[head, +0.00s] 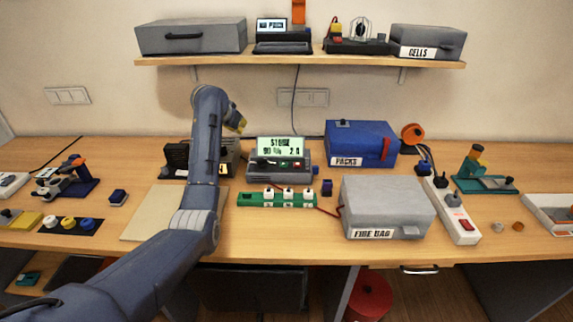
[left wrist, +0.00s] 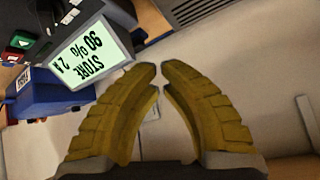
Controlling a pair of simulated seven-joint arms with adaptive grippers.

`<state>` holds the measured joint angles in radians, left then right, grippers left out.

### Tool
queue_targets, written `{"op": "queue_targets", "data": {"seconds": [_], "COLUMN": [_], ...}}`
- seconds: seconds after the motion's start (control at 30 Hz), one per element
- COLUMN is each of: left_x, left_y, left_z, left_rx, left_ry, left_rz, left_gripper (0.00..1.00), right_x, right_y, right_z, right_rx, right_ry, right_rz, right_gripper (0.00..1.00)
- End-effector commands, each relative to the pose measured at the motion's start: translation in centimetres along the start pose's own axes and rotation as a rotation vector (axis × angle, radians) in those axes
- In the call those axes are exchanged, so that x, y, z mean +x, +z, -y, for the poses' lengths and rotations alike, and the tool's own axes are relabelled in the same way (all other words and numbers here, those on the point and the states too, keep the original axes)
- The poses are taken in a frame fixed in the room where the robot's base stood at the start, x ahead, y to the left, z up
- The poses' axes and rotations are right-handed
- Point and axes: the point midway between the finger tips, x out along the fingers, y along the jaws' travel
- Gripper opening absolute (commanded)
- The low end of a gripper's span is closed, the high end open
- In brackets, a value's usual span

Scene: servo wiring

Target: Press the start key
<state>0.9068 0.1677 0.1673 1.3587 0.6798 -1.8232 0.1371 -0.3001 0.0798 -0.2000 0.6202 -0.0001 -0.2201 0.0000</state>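The grey charger (head: 281,171) stands at the middle back of the bench. Its lit screen (head: 280,147) reads STORE, 90 % and 2 A, and also shows upside down in the left wrist view (left wrist: 90,52). Below the screen are a green key (head: 285,164) and a red key (head: 298,165). In the left wrist view the green key (left wrist: 23,42) bears a light triangle. My left gripper (head: 236,122) is raised behind and left of the charger, clear of the keys. Its yellow fingers (left wrist: 158,72) nearly meet at the tips, with nothing between them. My right gripper is out of view.
A green strip with white plugs (head: 276,204) lies before the charger. The blue PACKS box (head: 361,138) and grey FIRE BAG box (head: 388,200) stand to its right. A dark vented unit (head: 176,158) sits behind my left arm. A shelf (head: 300,62) hangs above.

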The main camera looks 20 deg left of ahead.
Motion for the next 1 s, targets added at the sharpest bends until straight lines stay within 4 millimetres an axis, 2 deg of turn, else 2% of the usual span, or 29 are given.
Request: {"op": "queue_targets", "data": {"seconds": [0.03, 0.2, 0.4, 0.5, 0.7, 1.0], "left_x": [-0.1, -0.4, -1.2, -1.5, -1.9, -1.9], "left_y": [-0.7, -2.2, -3.4, -3.8, -4.1, -4.2], "left_z": [-2.0, -7.7, -12.7, -14.3, -16.0, -16.3], "left_rx": [0.067, 0.291, 0.503, 0.575, 0.654, 0.667], "left_ry": [0.024, 0.09, 0.147, 0.166, 0.184, 0.188], "left_rz": [0.006, 0.029, 0.039, 0.04, 0.042, 0.042], "left_gripper": [0.0, 0.0, 0.0, 0.0, 0.0, 0.0], "right_x": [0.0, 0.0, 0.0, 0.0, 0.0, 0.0], "right_y": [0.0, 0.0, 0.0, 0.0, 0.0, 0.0], "right_z": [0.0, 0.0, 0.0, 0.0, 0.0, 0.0], "right_rx": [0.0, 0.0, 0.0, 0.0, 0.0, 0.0], "right_ry": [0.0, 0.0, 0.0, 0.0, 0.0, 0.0], "right_rz": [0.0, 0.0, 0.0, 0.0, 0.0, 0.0], "right_gripper": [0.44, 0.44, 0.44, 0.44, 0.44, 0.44]}}
